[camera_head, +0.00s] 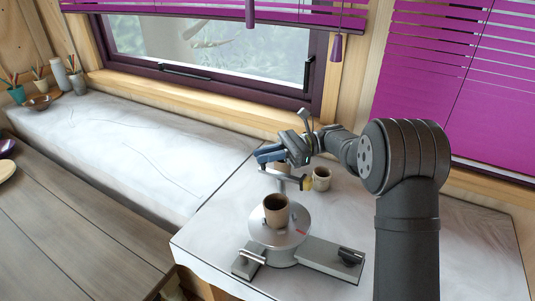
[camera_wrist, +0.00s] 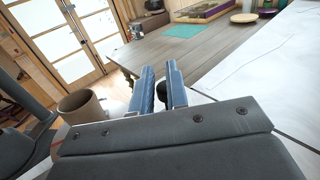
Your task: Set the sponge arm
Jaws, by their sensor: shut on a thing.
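The sponge arm (camera_head: 283,178) is a grey bar that stands above a round turntable (camera_head: 262,235). A small yellowish pad, apparently the sponge (camera_head: 307,184), is at its right end. A brown cup (camera_head: 277,219) stands upright on the turntable, below the bar; it also shows at the left in the wrist view (camera_wrist: 80,108). My gripper (camera_head: 264,155) has blue fingers just above the bar. In the wrist view the fingers (camera_wrist: 161,88) are close together with a small dark part between them. They are shut on the sponge arm, though the contact is mostly hidden.
A lever (camera_head: 250,257) and a black knob (camera_head: 350,256) sit on the device's front base. The white counter to the left is mostly clear. Pots and a bowl (camera_head: 39,103) stand far left.

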